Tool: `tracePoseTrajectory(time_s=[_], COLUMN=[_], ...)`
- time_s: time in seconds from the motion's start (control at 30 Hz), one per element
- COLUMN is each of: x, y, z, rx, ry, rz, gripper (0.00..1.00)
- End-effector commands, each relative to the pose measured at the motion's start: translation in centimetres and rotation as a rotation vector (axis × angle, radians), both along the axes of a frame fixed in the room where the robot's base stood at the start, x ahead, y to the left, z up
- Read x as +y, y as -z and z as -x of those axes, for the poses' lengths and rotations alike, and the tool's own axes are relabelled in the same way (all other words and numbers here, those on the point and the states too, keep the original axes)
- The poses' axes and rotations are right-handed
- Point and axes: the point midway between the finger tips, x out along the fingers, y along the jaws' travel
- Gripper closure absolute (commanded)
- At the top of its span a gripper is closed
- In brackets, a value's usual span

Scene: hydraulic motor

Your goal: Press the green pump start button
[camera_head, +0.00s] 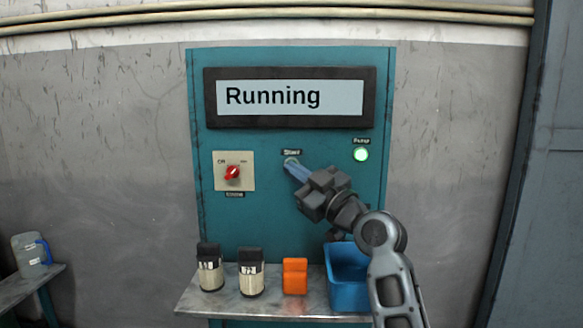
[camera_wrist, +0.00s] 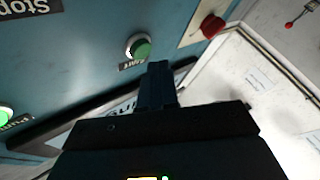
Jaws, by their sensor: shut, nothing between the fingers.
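The green start button (camera_wrist: 140,47) shows in the wrist view, in a pale ring beside an upside-down "Start" label. In the head view the "Start" label (camera_head: 291,152) is on the teal panel, and my fingertips largely cover the button just below it. My gripper (camera_head: 293,165) is shut and empty, its fingers pointing at the panel. In the wrist view my gripper (camera_wrist: 157,68) has its tips close beside the button; I cannot tell whether they touch it. The pump lamp (camera_head: 361,155) glows green, and the display (camera_head: 290,97) reads "Running".
A red rotary switch (camera_head: 233,172) is left of the button. Below, a shelf (camera_head: 225,303) holds two black-capped filters (camera_head: 210,275), an orange block (camera_head: 295,276) and a blue bin (camera_head: 348,293). A jug (camera_head: 32,255) stands on a bench at far left.

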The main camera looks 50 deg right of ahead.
Motion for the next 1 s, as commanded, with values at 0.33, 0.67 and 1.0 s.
tracePoseTrajectory(time_s=[0.33, 0.67, 1.0], x=[1.8, 3.8, 4.0], y=[0.0, 0.0, 0.0], z=[1.3, 2.9, 3.1], rx=[0.001, 0.000, 0.000], ry=[-0.002, -0.001, 0.000], rz=[0.000, 0.000, -0.001], gripper=[1.00, 1.00, 1.00])
